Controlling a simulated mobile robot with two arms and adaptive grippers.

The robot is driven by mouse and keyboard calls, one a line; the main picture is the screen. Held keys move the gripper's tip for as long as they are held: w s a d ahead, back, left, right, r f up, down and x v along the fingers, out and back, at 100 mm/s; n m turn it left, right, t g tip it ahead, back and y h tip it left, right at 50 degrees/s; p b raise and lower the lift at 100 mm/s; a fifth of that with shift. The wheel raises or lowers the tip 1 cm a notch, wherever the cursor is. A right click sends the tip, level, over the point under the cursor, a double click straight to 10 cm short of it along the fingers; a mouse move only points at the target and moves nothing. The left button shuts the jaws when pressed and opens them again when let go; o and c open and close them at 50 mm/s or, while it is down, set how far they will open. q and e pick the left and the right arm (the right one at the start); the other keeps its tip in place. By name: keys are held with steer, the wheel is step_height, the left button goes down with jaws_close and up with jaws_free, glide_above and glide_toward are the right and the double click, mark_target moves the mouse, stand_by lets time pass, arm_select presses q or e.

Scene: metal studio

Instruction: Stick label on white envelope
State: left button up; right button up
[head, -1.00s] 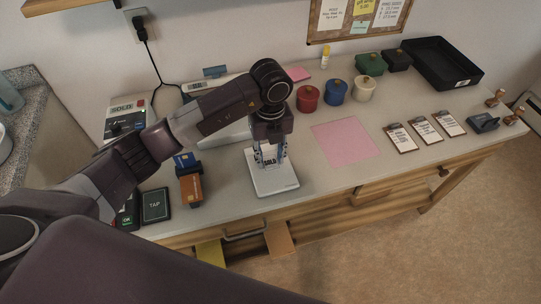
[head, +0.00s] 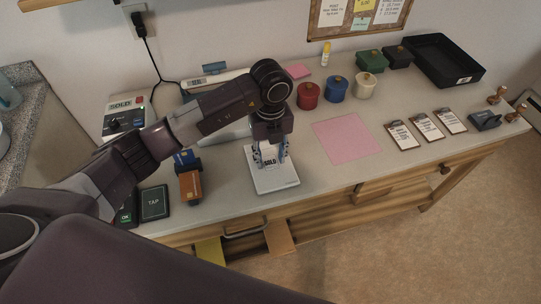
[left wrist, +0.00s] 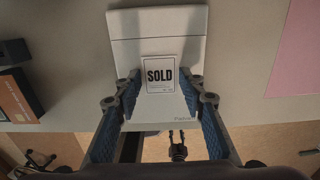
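The white envelope (head: 276,184) lies flat near the front edge of the counter; it also fills the upper middle of the left wrist view (left wrist: 160,22). The label, a small white rectangle with SOLD in black (left wrist: 161,75), is over the envelope's middle and also shows in the head view (head: 270,162). My left gripper (head: 271,158) points down over the envelope. In the left wrist view its blue fingers (left wrist: 160,90) stand on both sides of the label with narrow gaps, so it looks open. I cannot tell whether the label touches the envelope.
A pink sheet (head: 345,137) lies right of the envelope. Orange (head: 190,184) and blue (head: 187,160) boxes and a dark TAP pad (head: 154,202) stand left. A drawer handle (head: 245,231) sits below.

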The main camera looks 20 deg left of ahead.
arm_select(q)
steer(key=shift+o, duration=1.4)
step_height(320, 180, up, 12)
steer(key=shift+c, duration=0.6)
jaws_close()
